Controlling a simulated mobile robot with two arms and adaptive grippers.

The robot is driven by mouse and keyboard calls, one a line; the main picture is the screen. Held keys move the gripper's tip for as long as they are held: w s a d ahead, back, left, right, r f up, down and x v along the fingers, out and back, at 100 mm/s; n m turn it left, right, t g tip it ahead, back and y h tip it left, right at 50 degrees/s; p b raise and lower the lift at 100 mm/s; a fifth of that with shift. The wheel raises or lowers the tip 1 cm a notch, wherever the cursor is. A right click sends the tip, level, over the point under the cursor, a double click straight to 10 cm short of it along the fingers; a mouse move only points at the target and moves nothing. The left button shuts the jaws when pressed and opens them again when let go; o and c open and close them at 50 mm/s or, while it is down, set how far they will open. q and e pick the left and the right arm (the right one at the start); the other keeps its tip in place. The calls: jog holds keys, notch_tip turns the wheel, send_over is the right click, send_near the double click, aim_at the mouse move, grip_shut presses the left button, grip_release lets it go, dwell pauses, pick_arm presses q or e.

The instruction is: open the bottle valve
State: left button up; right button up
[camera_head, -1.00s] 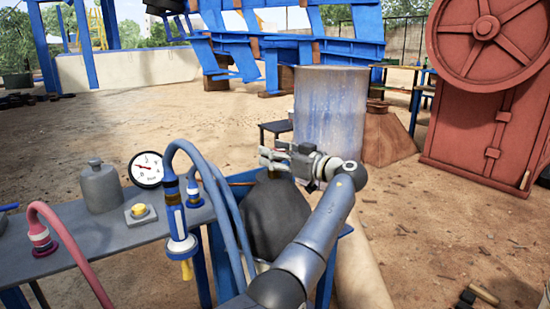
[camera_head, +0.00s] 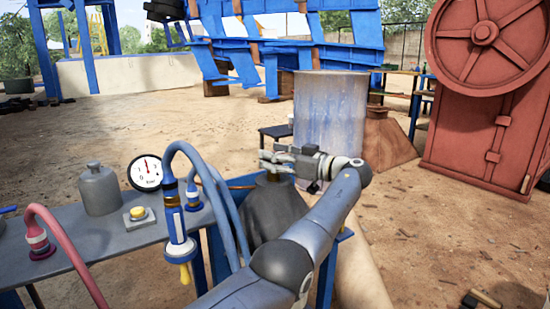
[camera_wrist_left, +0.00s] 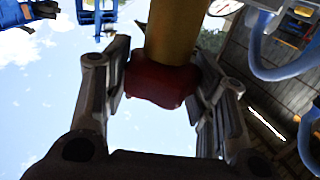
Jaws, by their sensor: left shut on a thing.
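The bottle (camera_head: 272,212) is a dark grey rounded vessel at the near end of the grey table. The bottle valve shows in the left wrist view as a red knob (camera_wrist_left: 160,86) on a yellow, brass-like stem (camera_wrist_left: 174,30). My left gripper (camera_head: 270,163) is at the top of the bottle. In the left wrist view its two fingers (camera_wrist_left: 160,95) stand on either side of the red knob, shut on it. In the head view the gripper mostly hides the valve. My right gripper is in neither view.
The grey table (camera_head: 120,238) carries a round pressure gauge (camera_head: 146,173), a grey canister (camera_head: 99,190), a yellow button (camera_head: 138,213) and blue and red hoses. A blue-grey drum (camera_head: 329,120) stands behind the gripper. A red machine (camera_head: 480,120) is at right. Sandy ground lies between.

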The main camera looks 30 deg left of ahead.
pick_arm(q)
jog(key=o, duration=1)
jog(key=shift+o, duration=0.2)
jog(key=d, duration=0.7)
jog(key=shift+d, duration=0.25)
